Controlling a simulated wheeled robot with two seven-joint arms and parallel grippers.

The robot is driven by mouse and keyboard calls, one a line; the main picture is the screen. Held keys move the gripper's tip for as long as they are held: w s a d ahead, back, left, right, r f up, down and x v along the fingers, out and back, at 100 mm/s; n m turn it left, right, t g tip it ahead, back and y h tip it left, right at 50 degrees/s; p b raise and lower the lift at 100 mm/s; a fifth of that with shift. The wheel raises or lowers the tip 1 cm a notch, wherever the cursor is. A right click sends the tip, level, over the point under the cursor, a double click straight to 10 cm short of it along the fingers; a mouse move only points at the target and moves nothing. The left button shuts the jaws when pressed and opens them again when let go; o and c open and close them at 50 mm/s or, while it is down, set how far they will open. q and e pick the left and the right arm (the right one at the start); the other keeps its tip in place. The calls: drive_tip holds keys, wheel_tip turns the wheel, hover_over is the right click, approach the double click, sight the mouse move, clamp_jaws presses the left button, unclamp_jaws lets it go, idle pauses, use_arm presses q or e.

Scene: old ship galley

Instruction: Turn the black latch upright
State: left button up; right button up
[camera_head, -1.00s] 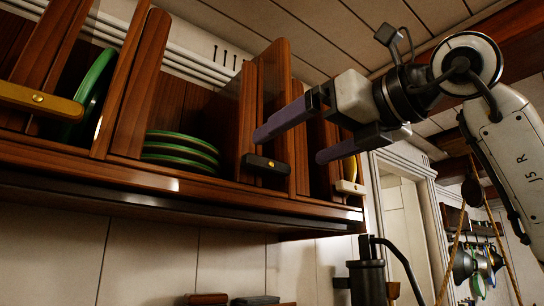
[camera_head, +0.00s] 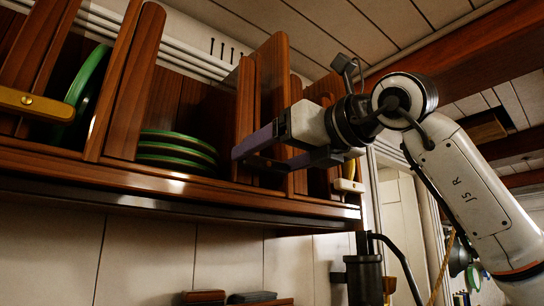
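My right gripper (camera_head: 240,158) is in front of the wooden rack, at the post right of the stacked plates. Its two purple-grey fingers are apart, pointing left. The black latch, a short dark bar on the shelf's front edge in the earlier frame, is now hidden or merged with the dark fingers at that spot. I cannot tell whether the fingers touch it or stand around it. My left gripper is not in view.
The wooden rack (camera_head: 190,190) holds green-rimmed plates (camera_head: 177,149). A yellow latch (camera_head: 40,104) lies across its left bay, and a pale latch (camera_head: 349,186) is at its right end. A dark pump-like fixture (camera_head: 365,275) stands below right.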

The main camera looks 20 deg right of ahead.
drive_tip(key=shift+c, duration=0.2)
drive_tip(key=n+p, duration=0.1)
drive_tip(key=n, duration=0.1)
drive_tip(key=n+p, duration=0.1)
drive_tip(key=n, duration=0.5)
drive_tip(key=shift+s+a+p, duration=0.15)
drive_tip(key=shift+a+p, duration=0.2)
drive_tip(key=shift+p, duration=0.05)
drive_tip(key=n, duration=0.4)
drive_tip(key=shift+a+f+n, duration=0.15)
drive_tip(key=shift+f+n, duration=0.1)
drive_tip(key=shift+n, duration=0.15)
drive_tip(key=n, duration=0.5)
drive_tip(key=shift+f, duration=0.25)
drive_tip(key=o, duration=1)
drive_tip(key=shift+o, duration=0.2)
